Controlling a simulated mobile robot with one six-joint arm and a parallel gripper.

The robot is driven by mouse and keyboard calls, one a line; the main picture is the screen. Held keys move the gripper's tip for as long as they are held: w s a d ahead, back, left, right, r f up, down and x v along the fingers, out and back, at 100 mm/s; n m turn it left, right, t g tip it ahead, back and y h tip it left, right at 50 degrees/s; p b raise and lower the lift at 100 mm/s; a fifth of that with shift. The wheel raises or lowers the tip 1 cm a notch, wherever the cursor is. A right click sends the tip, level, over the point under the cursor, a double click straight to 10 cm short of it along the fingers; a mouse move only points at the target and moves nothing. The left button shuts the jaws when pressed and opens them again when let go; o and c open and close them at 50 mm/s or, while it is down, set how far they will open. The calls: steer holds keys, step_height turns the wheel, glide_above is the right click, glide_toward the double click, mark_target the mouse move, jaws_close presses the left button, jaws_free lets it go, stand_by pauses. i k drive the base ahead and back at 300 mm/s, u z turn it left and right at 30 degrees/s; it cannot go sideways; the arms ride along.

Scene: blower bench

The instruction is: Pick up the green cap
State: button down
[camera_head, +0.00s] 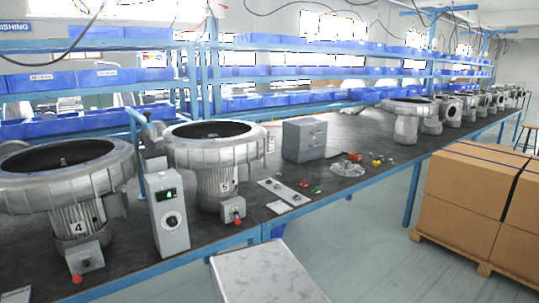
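A small green piece, which looks like the green cap (316,190), lies on the dark bench top (262,225) near its front edge, right of the middle of the head view. A small red piece (304,183) lies just to its left, and a shiny crumpled silver piece (347,169) lies to its right. The green piece is too small to make out its exact shape. My gripper is not in view, so its state and distance from the green piece do not show.
Blowers (219,150) stand on the bench at left and far right. A light plate with small parts (285,192) lies left of the green piece. A grey drawer box (304,140) stands behind.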

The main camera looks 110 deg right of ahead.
mark_target(316, 190)
steer(key=u, duration=0.1)
steer(key=k, duration=2.7)
steer(key=z, duration=2.55)
